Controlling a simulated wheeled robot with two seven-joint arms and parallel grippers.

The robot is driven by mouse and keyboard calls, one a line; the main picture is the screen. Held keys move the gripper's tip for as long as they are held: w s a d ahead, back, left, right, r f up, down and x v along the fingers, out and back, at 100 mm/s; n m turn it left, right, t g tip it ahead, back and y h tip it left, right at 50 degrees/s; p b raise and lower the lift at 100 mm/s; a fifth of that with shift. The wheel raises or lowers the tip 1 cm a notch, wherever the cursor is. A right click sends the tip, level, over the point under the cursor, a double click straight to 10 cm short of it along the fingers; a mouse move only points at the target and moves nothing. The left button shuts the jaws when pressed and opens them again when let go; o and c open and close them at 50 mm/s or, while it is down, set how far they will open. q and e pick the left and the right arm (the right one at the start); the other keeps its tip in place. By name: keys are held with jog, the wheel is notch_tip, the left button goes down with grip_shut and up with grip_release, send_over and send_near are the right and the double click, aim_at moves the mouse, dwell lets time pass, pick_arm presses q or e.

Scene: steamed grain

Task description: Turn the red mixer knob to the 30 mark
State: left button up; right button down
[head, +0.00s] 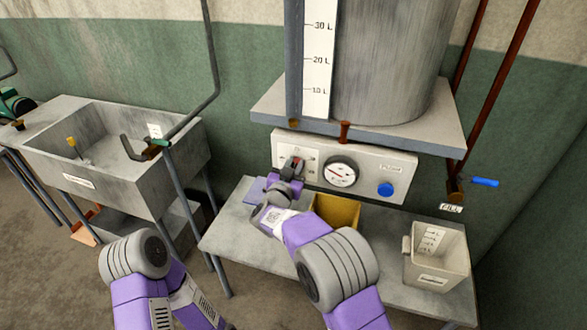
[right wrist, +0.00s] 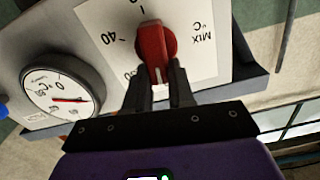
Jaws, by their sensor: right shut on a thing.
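The red mixer knob (head: 293,162) is on the left part of the grey control panel (head: 316,147), under the tank. In the right wrist view, the knob (right wrist: 153,48) stands on a white dial plate marked "MIX °C" (right wrist: 202,35). A "40" mark shows to its left; other numbers are cut off or hidden. The knob's white pointer line faces the bottom of that view, toward my fingers. My right gripper (head: 289,174) is shut on the knob's near end, one finger on each side (right wrist: 157,82). My left arm shows at the lower left; its gripper is out of view.
A round temperature gauge (head: 340,172) and a blue button (head: 386,189) are right of the knob. A yellow bin (head: 338,210) and a beige jug (head: 437,262) stand on the table below. A blue-handled valve (head: 485,182) is at right, a sink (head: 110,150) at left.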

jog(key=shift+s+d+f+m+b, duration=0.15)
jog(key=shift+d+m+b, duration=0.15)
jog(key=shift+m+b, duration=1.4)
jog(key=shift+d+f+m+b, duration=0.15)
jog(key=shift+d+m+b, duration=0.15)
jog(key=shift+m+b, duration=1.35)
jog(key=shift+s+d+f+m+b, duration=0.15)
jog(key=shift+d+m+b, duration=0.15)
jog(key=shift+m+b, duration=1.35)
jog(key=shift+w, duration=0.1)
jog(key=c, duration=1)
grip_release()
jog(key=shift+o, duration=0.2)
jog(key=shift+f, duration=0.1)
jog(key=shift+a, duration=0.1)
